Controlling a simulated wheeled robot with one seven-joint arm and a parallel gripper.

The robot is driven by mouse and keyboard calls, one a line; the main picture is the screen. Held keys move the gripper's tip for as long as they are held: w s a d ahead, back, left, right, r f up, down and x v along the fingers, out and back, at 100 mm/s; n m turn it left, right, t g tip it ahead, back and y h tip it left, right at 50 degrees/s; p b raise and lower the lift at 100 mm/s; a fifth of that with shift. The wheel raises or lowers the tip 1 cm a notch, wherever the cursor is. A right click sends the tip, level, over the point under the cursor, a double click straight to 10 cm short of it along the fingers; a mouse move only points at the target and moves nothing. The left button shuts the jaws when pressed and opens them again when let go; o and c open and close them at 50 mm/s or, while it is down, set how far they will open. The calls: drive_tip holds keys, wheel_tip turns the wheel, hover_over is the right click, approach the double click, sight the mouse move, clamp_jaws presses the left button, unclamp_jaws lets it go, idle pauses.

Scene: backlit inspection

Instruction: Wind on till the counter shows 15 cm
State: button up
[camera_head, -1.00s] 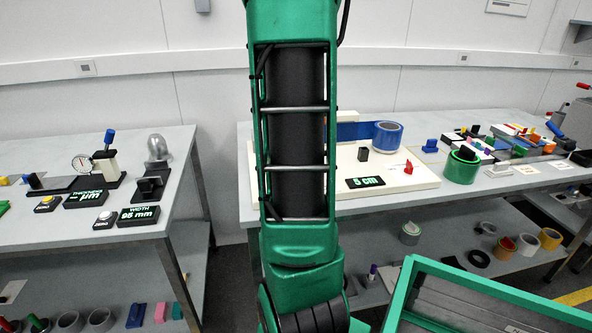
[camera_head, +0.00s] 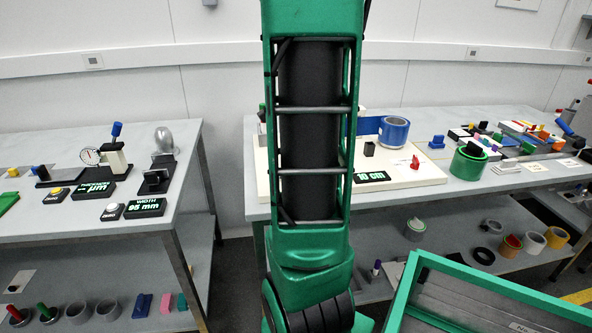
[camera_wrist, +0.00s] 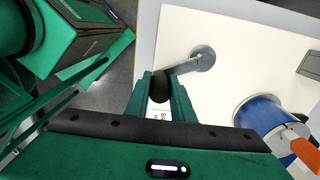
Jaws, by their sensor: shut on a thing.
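The counter (camera_head: 372,176) is a black display on the cream board (camera_head: 430,173); in the head view its green digits read 10 cm. A blue roll (camera_head: 394,132) stands at the board's back, with a blue strip running left behind my arm. My gripper (camera_wrist: 158,88) is shut on the dark knob (camera_wrist: 160,87) of a grey crank (camera_wrist: 203,57). The crank's arm runs from the knob up and right to its round hub over the board. The wrist view also shows the blue roll (camera_wrist: 257,112). My arm hides the gripper and crank in the head view.
An orange piece (camera_wrist: 306,151) lies near the roll. A small dark block (camera_head: 369,149) and a red piece (camera_head: 415,162) are on the board. A green roll (camera_head: 467,163) stands right of it. A left bench (camera_head: 65,222) holds gauges; a green-rimmed bin (camera_head: 500,277) is at front right.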

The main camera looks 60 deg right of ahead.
drive_tip(key=shift+w+a, duration=0.35)
drive_tip(key=shift+a, duration=0.25)
drive_tip(key=shift+w+a, duration=1.05)
drive_tip(key=o, duration=1)
drive_tip(key=shift+s, duration=0.1)
drive_tip(key=shift+c, duration=0.2)
wheel_tip(320, 180, up, 8)
